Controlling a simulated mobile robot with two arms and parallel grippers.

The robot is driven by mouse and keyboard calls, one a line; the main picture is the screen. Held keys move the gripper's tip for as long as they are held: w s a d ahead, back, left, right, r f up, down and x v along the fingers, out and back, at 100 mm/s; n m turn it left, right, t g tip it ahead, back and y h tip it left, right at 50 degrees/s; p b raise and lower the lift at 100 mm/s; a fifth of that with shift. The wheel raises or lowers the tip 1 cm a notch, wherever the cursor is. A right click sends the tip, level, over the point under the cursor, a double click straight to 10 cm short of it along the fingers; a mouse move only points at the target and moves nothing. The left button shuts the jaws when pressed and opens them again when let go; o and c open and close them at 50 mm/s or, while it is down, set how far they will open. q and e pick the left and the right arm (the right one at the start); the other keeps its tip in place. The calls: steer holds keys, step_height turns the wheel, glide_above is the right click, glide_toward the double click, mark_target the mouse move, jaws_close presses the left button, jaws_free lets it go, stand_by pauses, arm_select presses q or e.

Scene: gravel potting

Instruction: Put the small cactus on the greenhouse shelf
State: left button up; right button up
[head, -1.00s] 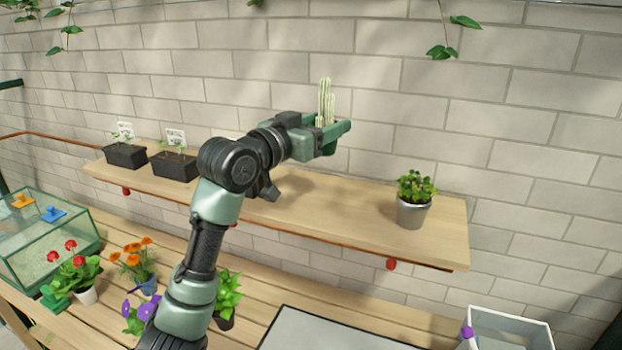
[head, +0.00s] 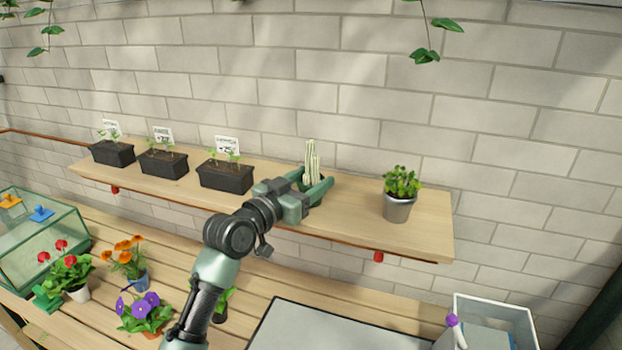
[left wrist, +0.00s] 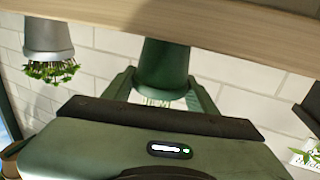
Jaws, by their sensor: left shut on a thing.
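The small cactus (head: 312,158) is pale, ribbed and upright. It stands in a dark green pot, which shows in the left wrist view (left wrist: 165,65). My left gripper (head: 317,188) is shut on this pot, with one finger on each side of it. In the head view the pot is over the wooden shelf (head: 430,232), between the black planters and the grey pot. The left wrist view is upside down and shows the pot's base close to the shelf board (left wrist: 240,32). I cannot tell whether they touch. My right gripper is not in view.
Three black planters with labels, the nearest (head: 225,178) just left of the gripper, stand on the shelf. A leafy plant in a grey metal pot (head: 398,208) stands to the right. Flowers (head: 146,312), a glass case and a white bin (head: 490,305) are below on the bench.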

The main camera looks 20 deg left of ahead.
arm_select(q)
steer(key=shift+f, duration=0.15)
steer(key=o, duration=1.6)
steer(key=b+v, duration=0.3)
steer(key=v, duration=0.9)
steer(key=shift+r+b, duration=0.25)
steer(key=shift+b, duration=0.15)
steer(key=shift+f, duration=0.15)
